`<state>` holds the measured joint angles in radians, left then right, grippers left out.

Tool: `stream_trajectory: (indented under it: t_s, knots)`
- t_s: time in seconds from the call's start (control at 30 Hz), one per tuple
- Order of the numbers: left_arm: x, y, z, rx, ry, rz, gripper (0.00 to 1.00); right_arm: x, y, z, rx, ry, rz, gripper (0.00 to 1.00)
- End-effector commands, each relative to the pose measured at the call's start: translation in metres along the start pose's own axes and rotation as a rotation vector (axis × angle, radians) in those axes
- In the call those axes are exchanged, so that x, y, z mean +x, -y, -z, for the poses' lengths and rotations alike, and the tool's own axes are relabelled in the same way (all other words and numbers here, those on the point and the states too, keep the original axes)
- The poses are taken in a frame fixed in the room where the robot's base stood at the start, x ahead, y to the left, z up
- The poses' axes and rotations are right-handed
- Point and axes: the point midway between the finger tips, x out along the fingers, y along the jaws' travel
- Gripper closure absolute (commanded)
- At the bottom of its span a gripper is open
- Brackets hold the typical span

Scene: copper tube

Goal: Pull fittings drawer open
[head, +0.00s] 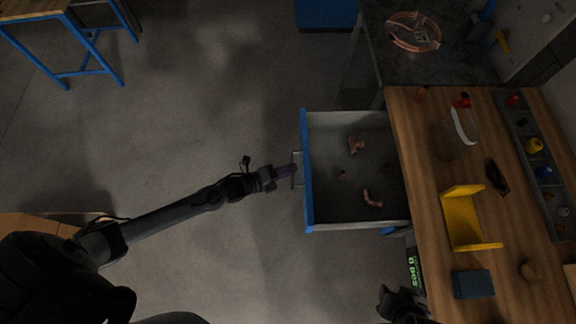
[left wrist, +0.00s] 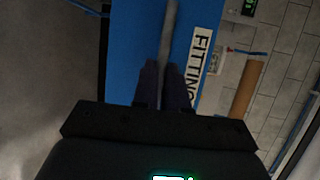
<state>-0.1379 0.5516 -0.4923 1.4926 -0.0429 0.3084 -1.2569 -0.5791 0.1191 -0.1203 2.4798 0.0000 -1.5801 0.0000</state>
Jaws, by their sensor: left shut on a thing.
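The fittings drawer (head: 325,218) has a blue front and stands open, pulled out to the left from under the wooden workbench. Several copper fittings (head: 356,146) lie inside it. In the left wrist view the blue drawer front (left wrist: 128,40) carries a white label (left wrist: 198,62) whose visible letters read "FITTING". My left gripper (head: 290,171) is at the drawer front, shut on the grey bar handle (head: 297,156). The handle (left wrist: 169,35) also runs between the fingers (left wrist: 165,85) in the left wrist view. My right gripper (head: 392,300) is at the bottom, below the drawer; its fingers are too dark to read.
The wooden workbench (head: 430,185) on the right holds a yellow bracket (head: 460,220), a dark blue block (head: 473,284) and a row of small bins (head: 535,165). A coil of copper tube (head: 413,32) lies on the dark surface at the back.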

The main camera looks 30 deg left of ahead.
Motion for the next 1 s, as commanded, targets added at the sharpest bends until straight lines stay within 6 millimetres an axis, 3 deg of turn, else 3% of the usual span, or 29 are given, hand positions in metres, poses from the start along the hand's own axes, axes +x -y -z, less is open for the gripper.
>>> stream_trajectory:
  t_s: [0.3, 0.33, 0.5, 0.83, 1.0]
  knots:
    - [0.000, 0.001, -0.001, 0.001, 0.000, 0.002, 1.00, 0.000, 0.000, -0.001, 0.000, 0.002, 0.000, 0.65]
    - [0.000, 0.001, -0.001, 0.001, -0.001, 0.002, 0.85, 0.000, 0.000, -0.001, 0.000, 0.002, 0.000, 0.65]
    - [0.000, 0.001, 0.000, 0.001, -0.001, 0.001, 0.62, 0.000, 0.000, -0.001, -0.001, 0.002, 0.000, 0.65]
    - [-0.003, 0.000, 0.000, 0.001, -0.001, -0.001, 0.62, 0.000, 0.000, -0.001, -0.002, 0.002, -0.001, 0.65]
    - [-0.019, -0.001, 0.000, 0.000, -0.002, -0.003, 0.62, -0.002, -0.001, 0.000, -0.002, 0.002, -0.001, 0.65]
